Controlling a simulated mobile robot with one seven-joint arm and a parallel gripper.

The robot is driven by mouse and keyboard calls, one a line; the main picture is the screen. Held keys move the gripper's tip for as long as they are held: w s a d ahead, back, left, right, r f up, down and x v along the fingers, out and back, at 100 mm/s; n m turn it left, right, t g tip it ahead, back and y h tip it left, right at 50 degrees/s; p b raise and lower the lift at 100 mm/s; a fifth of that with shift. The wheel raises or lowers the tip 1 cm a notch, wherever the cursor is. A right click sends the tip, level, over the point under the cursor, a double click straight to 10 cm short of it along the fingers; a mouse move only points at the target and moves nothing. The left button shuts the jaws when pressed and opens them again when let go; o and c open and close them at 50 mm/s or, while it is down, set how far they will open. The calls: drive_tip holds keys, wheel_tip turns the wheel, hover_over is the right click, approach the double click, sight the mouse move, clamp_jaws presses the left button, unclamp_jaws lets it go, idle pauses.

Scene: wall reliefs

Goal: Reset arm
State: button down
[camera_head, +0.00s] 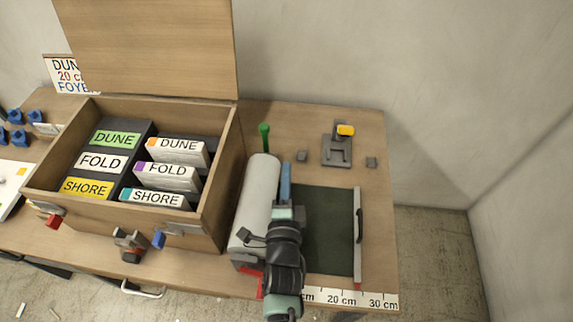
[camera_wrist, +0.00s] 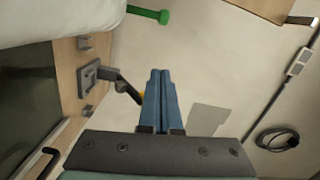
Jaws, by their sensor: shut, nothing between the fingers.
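My gripper (camera_head: 286,180) is shut and empty. In the head view it is over the table, between the pale grey roll (camera_head: 258,195) and the dark green mat (camera_head: 325,225). My arm hides part of the mat and of the roll's front end.
An open wooden box (camera_head: 235,150) with labelled blocks is left of the roll. A green peg (camera_head: 264,136) stands behind the roll. A grey bar with a dark handle (camera_head: 358,230) lines the mat's right edge. A ruler strip (camera_head: 350,299) runs along the front edge.

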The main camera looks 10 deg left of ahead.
idle(0.4)
drive_tip(key=w+r+n+t, duration=0.2)
drive_tip(key=r+n, duration=0.2)
drive_tip(key=r, duration=1.2)
drive_tip(key=w+r+n+t, duration=0.2)
drive_tip(key=r+n, duration=0.1)
drive_tip(key=r, duration=1.3)
drive_tip(key=s+d+r+n+t, duration=0.1)
drive_tip(key=s+r+n+t, duration=0.1)
drive_tip(key=s+r, duration=0.4)
drive_tip(key=s+d+r+n+t+h+p, duration=0.1)
drive_tip(key=s+r, duration=0.4)
drive_tip(key=r, duration=0.8)
drive_tip(key=s+d+r+n+t, duration=0.2)
drive_tip(key=s+r+n, duration=0.3)
drive_tip(key=r, duration=0.5)
drive_tip(key=shift+s+d+t+h, duration=0.3)
drive_tip(key=shift+s+d, duration=0.25)
drive_tip(key=shift+s, duration=0.3)
